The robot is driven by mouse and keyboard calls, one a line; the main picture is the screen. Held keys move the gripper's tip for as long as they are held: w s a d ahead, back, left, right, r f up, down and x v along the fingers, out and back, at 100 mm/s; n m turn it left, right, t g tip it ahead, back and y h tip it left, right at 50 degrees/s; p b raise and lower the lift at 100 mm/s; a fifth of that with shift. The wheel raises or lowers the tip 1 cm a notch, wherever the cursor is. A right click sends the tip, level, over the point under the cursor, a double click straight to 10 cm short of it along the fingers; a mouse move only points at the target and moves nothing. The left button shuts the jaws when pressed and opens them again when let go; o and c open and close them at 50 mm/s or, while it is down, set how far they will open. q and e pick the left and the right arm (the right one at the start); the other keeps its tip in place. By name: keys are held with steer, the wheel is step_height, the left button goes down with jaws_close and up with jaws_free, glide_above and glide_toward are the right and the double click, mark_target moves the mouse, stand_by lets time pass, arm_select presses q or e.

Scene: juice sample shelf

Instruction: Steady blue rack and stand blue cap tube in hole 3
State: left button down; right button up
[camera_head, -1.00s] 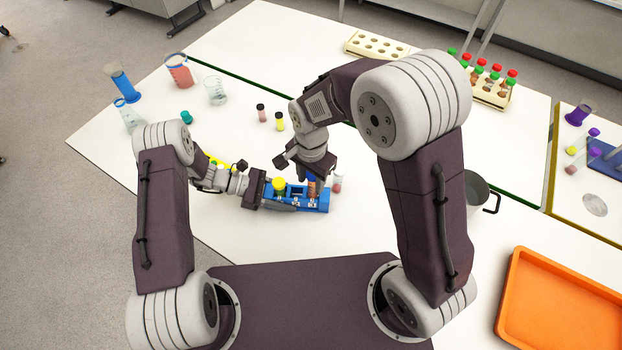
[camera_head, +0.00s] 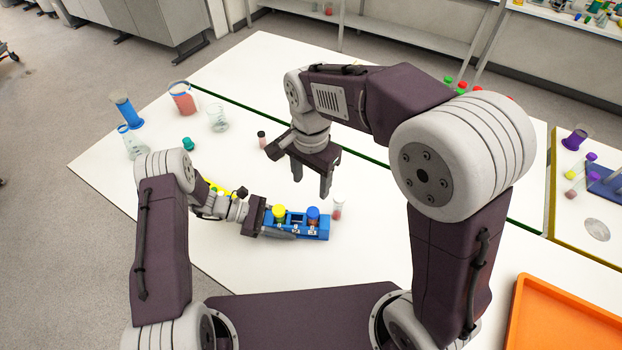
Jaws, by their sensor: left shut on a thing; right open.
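The blue rack (camera_head: 323,228) lies on the white table in the middle of the head view. My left gripper (camera_head: 279,229) is shut on its left part. A blue-capped tube (camera_head: 312,216) stands upright in the rack's right half; its lower part is hidden, and I cannot read the hole number. A yellow-capped tube (camera_head: 279,212) stands in the rack's left half, beside my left gripper. My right gripper (camera_head: 311,182) is open and empty, its fingers pointing down above the table behind the rack, apart from the blue cap.
A small tube with pink content (camera_head: 337,208) stands just right of the rack. A dark-capped tube (camera_head: 262,139), a teal cap (camera_head: 188,144) and several glass vessels stand further back left. An orange tray (camera_head: 566,312) lies at front right. The table right of the rack is clear.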

stand_by(0.3)
arm_select(q)
steer(key=c, duration=0.6)
jaws_free()
steer(key=shift+a, duration=0.1)
steer(key=v, duration=1.2)
